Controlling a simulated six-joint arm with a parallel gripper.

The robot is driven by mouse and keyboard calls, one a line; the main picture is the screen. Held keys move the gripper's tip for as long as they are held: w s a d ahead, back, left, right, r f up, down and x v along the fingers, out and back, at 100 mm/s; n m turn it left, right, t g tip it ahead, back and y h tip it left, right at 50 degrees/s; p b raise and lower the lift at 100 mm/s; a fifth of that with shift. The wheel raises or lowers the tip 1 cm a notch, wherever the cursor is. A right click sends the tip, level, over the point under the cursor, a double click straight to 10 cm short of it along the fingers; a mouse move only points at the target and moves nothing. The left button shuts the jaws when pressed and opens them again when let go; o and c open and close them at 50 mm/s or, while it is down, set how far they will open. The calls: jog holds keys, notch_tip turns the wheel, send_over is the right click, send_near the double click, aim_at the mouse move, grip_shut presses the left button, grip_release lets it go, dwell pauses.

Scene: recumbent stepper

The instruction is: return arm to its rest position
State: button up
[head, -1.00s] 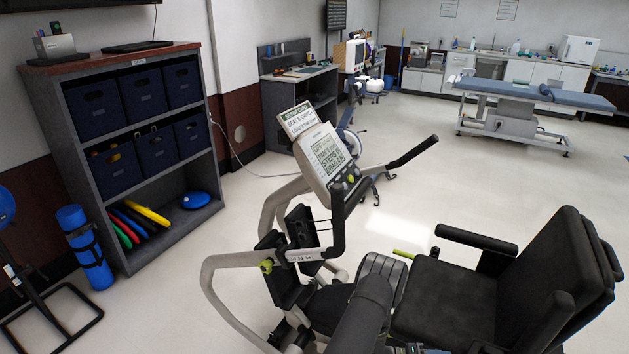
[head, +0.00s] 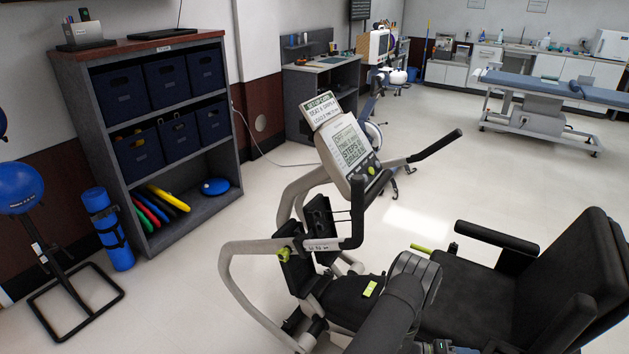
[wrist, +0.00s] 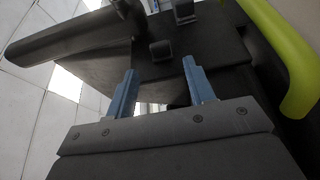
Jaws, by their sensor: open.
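My gripper (wrist: 162,90) shows in the wrist view with two blue fingers spread apart and nothing between them. Dark parts, probably of the recumbent stepper, lie beyond the fingertips; I cannot tell how close. A yellow-green lever or bar (wrist: 285,65) curves down the right side of that view. In the head view, my dark arm (head: 398,310) rises at the bottom centre, in front of the stepper (head: 345,150). The fingers cannot be made out in the head view.
The stepper's black seat (head: 480,290) is right of my arm, with its grey handlebar (head: 232,265) to the left. A shelf unit (head: 165,45) with bins stands at the left, near a blue ball (head: 20,188) on a stand. Open floor (head: 430,160) lies behind the stepper.

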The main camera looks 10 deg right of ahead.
jog(key=s+d+n+t+y, duration=0.1)
jog(key=s+d+n+t, duration=0.2)
jog(key=t, duration=0.6)
jog(key=s+d+n+t+y, duration=0.2)
jog(key=s+d+n+t, duration=0.1)
jog(key=s+n+t, duration=0.4)
jog(key=shift+n+t, duration=1.3)
